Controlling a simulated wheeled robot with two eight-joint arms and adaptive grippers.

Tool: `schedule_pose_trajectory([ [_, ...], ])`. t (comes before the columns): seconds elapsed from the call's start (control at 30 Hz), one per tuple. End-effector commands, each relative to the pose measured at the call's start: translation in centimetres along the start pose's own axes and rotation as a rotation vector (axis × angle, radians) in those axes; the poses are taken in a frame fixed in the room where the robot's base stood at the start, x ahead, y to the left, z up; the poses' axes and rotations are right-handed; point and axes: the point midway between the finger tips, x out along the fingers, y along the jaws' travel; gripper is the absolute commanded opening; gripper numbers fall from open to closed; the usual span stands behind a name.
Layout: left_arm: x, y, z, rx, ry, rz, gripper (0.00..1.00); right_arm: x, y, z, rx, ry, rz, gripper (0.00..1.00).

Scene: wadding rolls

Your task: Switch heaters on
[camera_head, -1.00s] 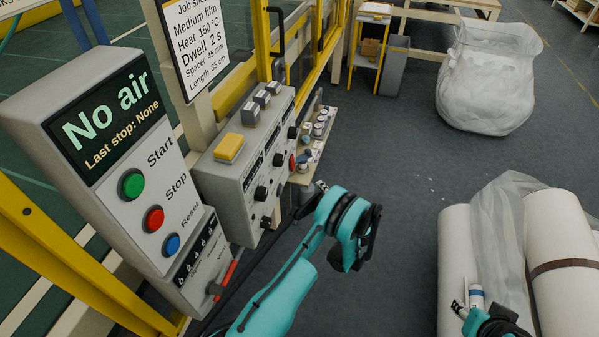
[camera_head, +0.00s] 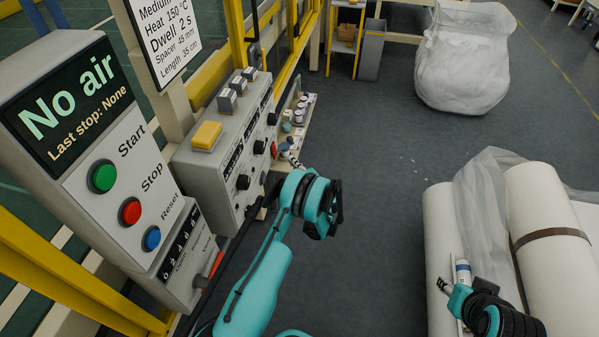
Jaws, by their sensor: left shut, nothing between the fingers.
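The grey control box (camera_head: 226,186) has several black knobs on its front, including a lower one (camera_head: 243,182) and a middle one (camera_head: 259,147). A small red part (camera_head: 274,150) shows at its right edge. A yellow button (camera_head: 207,135) and grey blocks (camera_head: 238,87) sit on top. The labels are too small to read, so I cannot tell which control is for the heaters. My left gripper (camera_head: 267,197) is shut and empty beside the box's lower right side, partly hidden by its wrist. My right gripper (camera_head: 446,287) is at lower right by the white rolls; its fingers are unclear.
A panel reading "No air" (camera_head: 68,95) stands at left with green, red and blue buttons and a red-handled valve (camera_head: 214,265). Yellow frame bars surround it. White rolls (camera_head: 548,225) lie at right, and a white bag (camera_head: 462,60) stands behind.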

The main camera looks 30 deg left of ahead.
Motion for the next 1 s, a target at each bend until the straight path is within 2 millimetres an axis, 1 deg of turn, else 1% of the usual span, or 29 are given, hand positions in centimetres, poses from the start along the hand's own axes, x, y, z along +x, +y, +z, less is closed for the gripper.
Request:
schedule_pose_trajectory([
  [0.03, 1.1, 0.3, 0.1, 0.0, -0.003, 0.0, 0.0, 0.5, 0.0, 0.4, 0.0, 0.0, 0.0, 0.4],
  [0.07, 1.7, 0.2, 0.2, 0.0, -0.003, 0.0, 0.0, 0.6, 0.0, 0.5, 0.0, 0.0, 0.0, 0.4],
  [0.1, 2.1, 0.3, 0.8, 0.0, -0.003, 0.0, 0.0, 0.9, 0.0, 0.6, 0.0, 0.0, 0.0, 0.4],
  [0.3, 3.7, 0.1, 2.4, -0.001, -0.002, 0.0, 0.0, 1.5, 0.0, 1.1, 0.0, 0.0, 0.0, 0.4],
  [0.43, 4.0, 0.0, 2.8, -0.001, 0.0, 0.0, 0.0, 1.6, 0.0, 1.2, 0.0, 0.0, 0.0, 0.4],
  [0.77, 4.1, 0.0, 2.9, -0.001, 0.0, 0.0, 0.0, 1.6, 0.0, 1.1, 0.0, 0.0, 0.0, 0.4],
  [0.87, 4.6, 0.2, 3.4, -0.001, -0.002, 0.0, 0.0, 1.6, 0.0, 1.1, 0.0, 0.0, 0.0, 0.4],
  [1.0, 4.7, 0.2, 3.4, -0.001, -0.001, 0.0, 0.0, 1.6, 0.0, 1.1, 0.0, 0.0, 0.0, 0.4],
])
